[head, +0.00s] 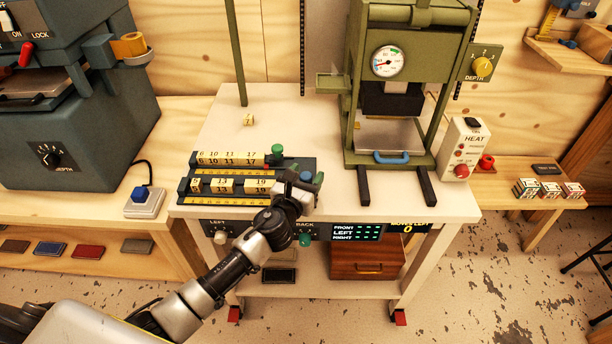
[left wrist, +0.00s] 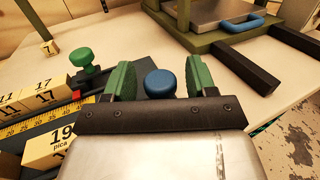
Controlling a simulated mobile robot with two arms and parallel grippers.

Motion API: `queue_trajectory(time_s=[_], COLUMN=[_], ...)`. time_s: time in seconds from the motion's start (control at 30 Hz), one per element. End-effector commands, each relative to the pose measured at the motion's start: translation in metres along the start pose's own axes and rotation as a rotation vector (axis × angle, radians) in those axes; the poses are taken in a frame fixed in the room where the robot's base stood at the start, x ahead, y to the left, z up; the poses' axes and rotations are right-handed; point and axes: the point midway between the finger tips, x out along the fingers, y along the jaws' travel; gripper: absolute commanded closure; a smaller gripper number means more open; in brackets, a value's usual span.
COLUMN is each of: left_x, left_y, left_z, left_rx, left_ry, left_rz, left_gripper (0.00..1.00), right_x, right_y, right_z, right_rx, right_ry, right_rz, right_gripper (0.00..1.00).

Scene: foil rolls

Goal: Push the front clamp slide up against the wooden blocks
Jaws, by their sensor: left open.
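The jig (head: 186,190) lies at the front of the white table, with yellow rulers and two rows of numbered wooden blocks. The back row of blocks (head: 228,159) ends near a green knob (head: 277,150). The front row has a block marked 19 (head: 257,186), which also shows in the left wrist view (left wrist: 55,147). My left gripper (head: 306,183) is open over the right end of the front row. In the left wrist view a blue knob (left wrist: 160,83) shows between its green-padded fingers, apparently on the front clamp slide. The slide's body is mostly hidden by my gripper.
A green press (head: 362,150) with two dark rails stands behind and right. A lone wooden block (head: 248,120) sits on the bare table behind the jig. A heat box (head: 462,150) stands at the table's right. A blue-grey machine (head: 80,140) stands at left.

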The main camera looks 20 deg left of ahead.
Motion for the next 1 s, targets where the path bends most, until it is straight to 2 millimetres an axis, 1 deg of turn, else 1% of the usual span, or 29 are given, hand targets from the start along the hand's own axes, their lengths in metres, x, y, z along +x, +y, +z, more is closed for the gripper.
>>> queue_trajectory(time_s=[0.03,0.07,0.4,0.53,0.63,0.77,0.9,1.0], left_x=[0.000,0.000,-0.001,-0.001,-0.005,-0.017,-0.031,-0.037], left_y=[0.000,0.000,0.000,0.001,0.011,0.040,0.072,0.089], left_z=[0.000,0.000,0.000,0.000,-0.001,-0.001,-0.003,-0.003], left_rx=[0.000,0.000,0.000,0.000,0.003,0.006,0.005,0.004], left_ry=[0.000,0.000,0.000,0.001,0.002,0.003,0.003,0.002], left_rz=[0.000,0.000,0.000,0.000,0.003,0.003,0.002,0.002], left_gripper=[0.44,0.48,1.00,1.00,1.00,1.00,1.00,1.00], right_x=[0.000,0.000,0.000,0.000,-0.001,-0.004,-0.001,0.002], right_y=[0.000,0.000,-0.001,-0.001,-0.002,-0.003,-0.003,-0.003], right_z=[0.000,0.000,0.000,-0.001,-0.001,-0.001,-0.001,-0.001], right_rx=[0.000,0.000,0.000,0.001,0.001,0.001,0.001,0.001], right_ry=[0.000,0.000,0.000,0.001,0.001,0.001,0.001,0.001], right_rz=[0.000,0.000,-0.001,-0.001,-0.003,-0.003,-0.003,-0.003], right_gripper=[0.48,0.48,0.48,0.48,0.48,0.48,0.48,0.48])
